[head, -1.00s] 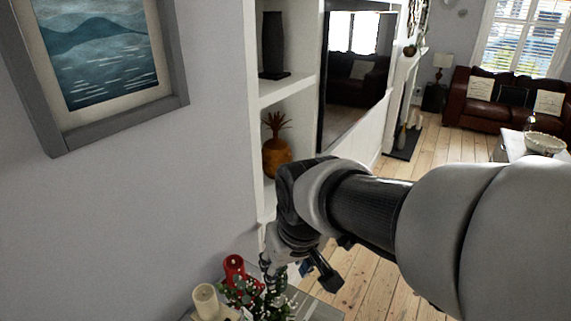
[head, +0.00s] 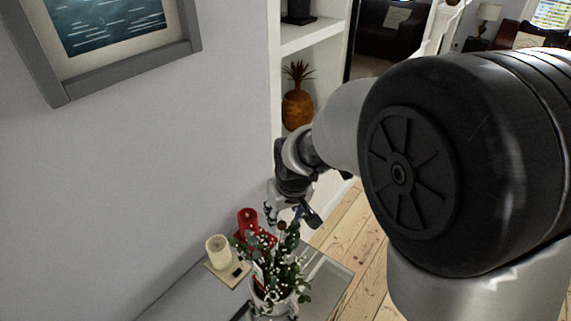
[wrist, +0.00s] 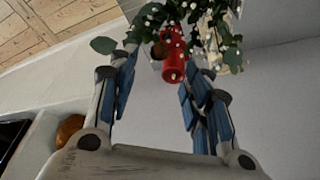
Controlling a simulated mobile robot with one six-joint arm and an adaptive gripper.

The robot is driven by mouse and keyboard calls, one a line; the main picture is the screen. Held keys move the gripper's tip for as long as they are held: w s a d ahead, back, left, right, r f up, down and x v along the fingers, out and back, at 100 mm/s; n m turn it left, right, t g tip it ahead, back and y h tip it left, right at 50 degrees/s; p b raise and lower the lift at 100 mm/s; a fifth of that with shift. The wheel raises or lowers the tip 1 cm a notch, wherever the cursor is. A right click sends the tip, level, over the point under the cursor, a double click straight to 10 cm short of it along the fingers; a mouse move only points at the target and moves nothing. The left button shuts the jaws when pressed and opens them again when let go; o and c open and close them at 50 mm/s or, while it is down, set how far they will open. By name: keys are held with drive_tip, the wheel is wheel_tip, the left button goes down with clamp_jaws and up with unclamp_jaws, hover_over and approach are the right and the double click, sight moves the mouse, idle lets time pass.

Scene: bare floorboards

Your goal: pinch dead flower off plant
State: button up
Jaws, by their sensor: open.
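The plant (head: 285,272) has green leaves and small white blossoms and stands in a pale pot on a glass-topped table. A small brown, withered-looking bloom (head: 282,227) sticks up at its top; a brown spot that looks like it (wrist: 158,50) shows between the fingertips in the wrist view. My gripper (head: 288,212) is just above and behind the plant top. In the wrist view my gripper (wrist: 158,72) has its blue-padded fingers spread apart with nothing held. Leaves overlap the left fingertip there. Whether the bloom lies between the fingers in depth, I cannot tell.
A red candle (head: 248,220) and a cream candle (head: 218,250) stand on the glass table (head: 330,282) close beside the plant. The wall with a framed picture (head: 110,30) is at left. A shelf holds a pineapple ornament (head: 297,108). Floorboards (head: 350,225) are open at right.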

sight(282, 223)
drive_tip(key=b+x, duration=0.1)
drive_tip(key=x, duration=0.5)
drive_tip(key=shift+w+f, duration=0.15)
drive_tip(key=shift+f, duration=0.05)
drive_tip(key=shift+c, duration=0.5)
clamp_jaws()
